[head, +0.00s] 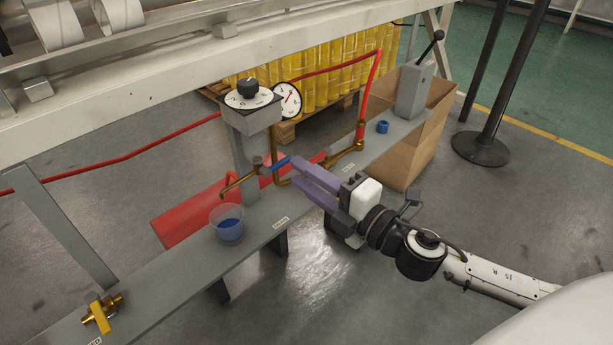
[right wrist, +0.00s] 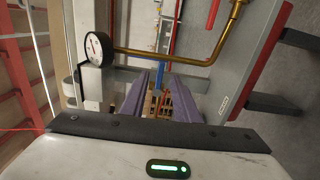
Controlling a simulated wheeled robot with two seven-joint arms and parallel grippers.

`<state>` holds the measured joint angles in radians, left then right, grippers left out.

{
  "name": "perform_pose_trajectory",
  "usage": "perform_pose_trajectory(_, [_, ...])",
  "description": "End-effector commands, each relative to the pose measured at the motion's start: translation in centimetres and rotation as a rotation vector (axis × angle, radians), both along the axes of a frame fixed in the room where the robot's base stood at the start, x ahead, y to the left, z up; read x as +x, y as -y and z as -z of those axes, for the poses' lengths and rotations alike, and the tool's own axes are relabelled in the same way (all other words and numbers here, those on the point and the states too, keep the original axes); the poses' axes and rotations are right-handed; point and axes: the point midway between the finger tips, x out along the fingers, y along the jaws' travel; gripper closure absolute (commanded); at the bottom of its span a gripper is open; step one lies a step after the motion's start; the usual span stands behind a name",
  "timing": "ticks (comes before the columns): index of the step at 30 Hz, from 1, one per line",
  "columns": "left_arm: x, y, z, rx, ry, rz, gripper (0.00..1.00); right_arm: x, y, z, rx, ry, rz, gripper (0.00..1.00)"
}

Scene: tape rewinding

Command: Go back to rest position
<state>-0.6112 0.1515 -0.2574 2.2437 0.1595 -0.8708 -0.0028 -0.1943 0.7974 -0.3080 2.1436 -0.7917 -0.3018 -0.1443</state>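My right gripper (head: 296,169) reaches in from the lower right in the head view, over the grey bench plate. Its two purple fingers are apart with a visible gap. In the right wrist view the fingers (right wrist: 160,82) are also spread, with no object seen clasped between them. The brass valve with a blue handle (head: 275,166) is just beyond the fingertips; whether they touch it is unclear. A blue part (right wrist: 160,72) shows ahead of the fingertips in the wrist view. My left gripper is not in view.
A timer box (head: 248,107) and gauge (head: 287,100) stand behind the fingers. A clear cup (head: 228,224), yellow-brass valve (head: 102,313), blue ring (head: 382,127) and lever box (head: 414,91) are on the grey plate (head: 160,270). A cardboard box (head: 425,140) stands behind.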

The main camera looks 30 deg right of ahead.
Motion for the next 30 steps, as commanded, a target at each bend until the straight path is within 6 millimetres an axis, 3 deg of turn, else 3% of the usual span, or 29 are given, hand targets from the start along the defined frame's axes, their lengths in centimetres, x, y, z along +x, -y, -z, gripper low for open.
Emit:
perform_pose_trajectory(16, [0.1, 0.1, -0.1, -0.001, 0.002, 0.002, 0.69, -0.2, 0.1, 0.0, 0.000, 0.000, 0.000, 0.72])
perform_pose_trajectory(20, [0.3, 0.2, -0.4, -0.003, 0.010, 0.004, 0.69, -0.6, 0.1, 1.1, 0.077, -0.049, 0.031, 0.72])
perform_pose_trajectory(23, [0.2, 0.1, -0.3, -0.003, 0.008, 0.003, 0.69, -1.9, 0.1, 4.5, 0.294, -0.194, 0.122, 0.72])
perform_pose_trajectory(27, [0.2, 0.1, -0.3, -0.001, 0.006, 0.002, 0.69, -6.4, -1.6, 12.3, 0.720, -0.530, 0.317, 0.72])
perform_pose_trajectory(30, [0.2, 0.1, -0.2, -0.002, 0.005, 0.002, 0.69, -10.2, -4.0, 16.5, 0.958, -0.748, 0.429, 0.72])
